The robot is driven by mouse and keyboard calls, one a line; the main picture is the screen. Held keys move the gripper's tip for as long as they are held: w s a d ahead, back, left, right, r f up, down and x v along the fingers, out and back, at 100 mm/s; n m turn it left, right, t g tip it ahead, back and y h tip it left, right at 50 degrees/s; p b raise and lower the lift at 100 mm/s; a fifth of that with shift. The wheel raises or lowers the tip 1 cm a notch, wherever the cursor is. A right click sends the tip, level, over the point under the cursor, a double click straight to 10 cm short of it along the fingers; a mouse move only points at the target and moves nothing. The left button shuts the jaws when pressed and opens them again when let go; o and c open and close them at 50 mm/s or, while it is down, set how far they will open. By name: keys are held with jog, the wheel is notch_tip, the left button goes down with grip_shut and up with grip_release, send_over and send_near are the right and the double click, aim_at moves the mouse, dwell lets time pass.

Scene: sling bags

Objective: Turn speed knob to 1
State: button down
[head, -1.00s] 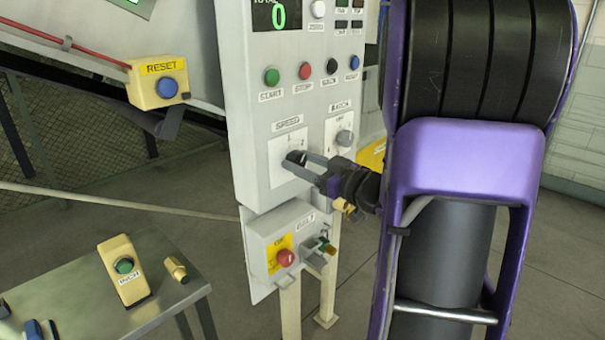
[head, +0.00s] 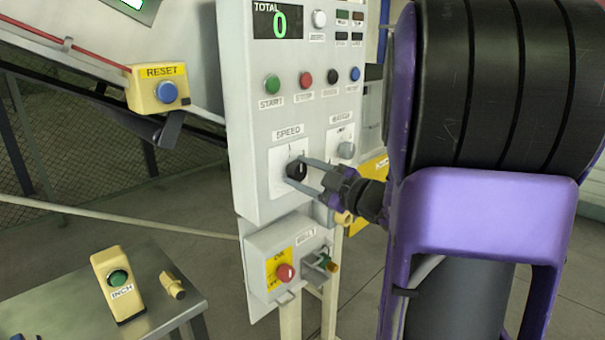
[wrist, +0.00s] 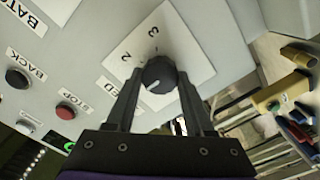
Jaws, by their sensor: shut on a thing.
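The speed knob (head: 296,169) is a round black knob on a white dial plate under the SPEED label, low on the grey control panel. In the wrist view, the knob (wrist: 159,74) has a pale pointer mark on its face, towards the lower left. The numerals 2 and 3 show on the plate beyond it; I cannot make out the 1. My gripper (head: 298,172) reaches in from the right, one finger above the knob and one below. In the wrist view my gripper (wrist: 159,82) has a finger on each side of the knob, shut on it.
The batch knob (head: 346,150) is just right of my upper finger. START (head: 272,84), STOP (head: 306,79) and other buttons sit above. A box with a red button (head: 285,272) is below. A metal table with the INCH box (head: 118,284) stands at the lower left.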

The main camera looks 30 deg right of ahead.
dwell(0.4)
jog(key=shift+c, duration=1.4)
grip_release()
jog(key=shift+s, duration=0.15)
